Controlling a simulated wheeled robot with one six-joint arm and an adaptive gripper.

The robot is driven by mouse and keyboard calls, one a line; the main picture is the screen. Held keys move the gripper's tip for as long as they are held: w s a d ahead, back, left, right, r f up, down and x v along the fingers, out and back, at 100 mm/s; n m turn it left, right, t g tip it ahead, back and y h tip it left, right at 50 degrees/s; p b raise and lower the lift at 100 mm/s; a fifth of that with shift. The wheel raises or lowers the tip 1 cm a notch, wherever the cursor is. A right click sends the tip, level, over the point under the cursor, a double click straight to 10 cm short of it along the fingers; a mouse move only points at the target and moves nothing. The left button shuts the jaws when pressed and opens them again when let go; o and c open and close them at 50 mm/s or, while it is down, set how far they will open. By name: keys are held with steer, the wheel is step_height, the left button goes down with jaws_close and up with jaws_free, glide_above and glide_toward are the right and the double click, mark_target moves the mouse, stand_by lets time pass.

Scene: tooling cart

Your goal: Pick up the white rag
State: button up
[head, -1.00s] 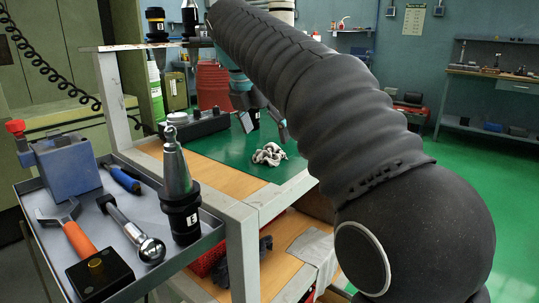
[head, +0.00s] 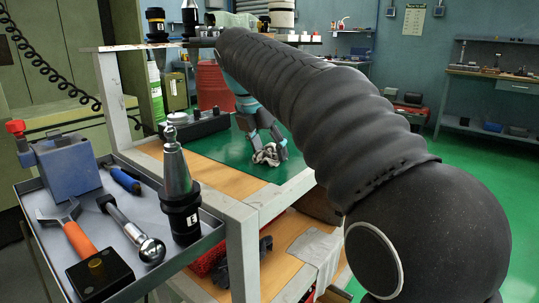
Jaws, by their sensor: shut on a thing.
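My dark, sleeved arm covers much of the view to the right of the rag.
A dark holder block (head: 196,124) stands behind the rag on the left. A metal tray (head: 202,241) in front holds a tool holder marked E (head: 181,195), a wrench (head: 70,232) and other tools. The cart's upper shelf (head: 120,48) sits above. The mat around the rag is clear.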

mark_target(272, 149)
steer(key=shift+w+r, duration=0.1)
steer(key=shift+r, duration=0.4)
steer(key=r, duration=0.3)
steer(key=shift+d+r, duration=0.3)
steer(key=shift+d, duration=0.1)
steer(key=s+d+r, duration=0.1)
steer(key=d+r, duration=0.5)
steer(key=d, duration=0.4)
steer(key=shift+s+d+r, duration=0.2)
steer(key=shift+s+d, duration=0.2)
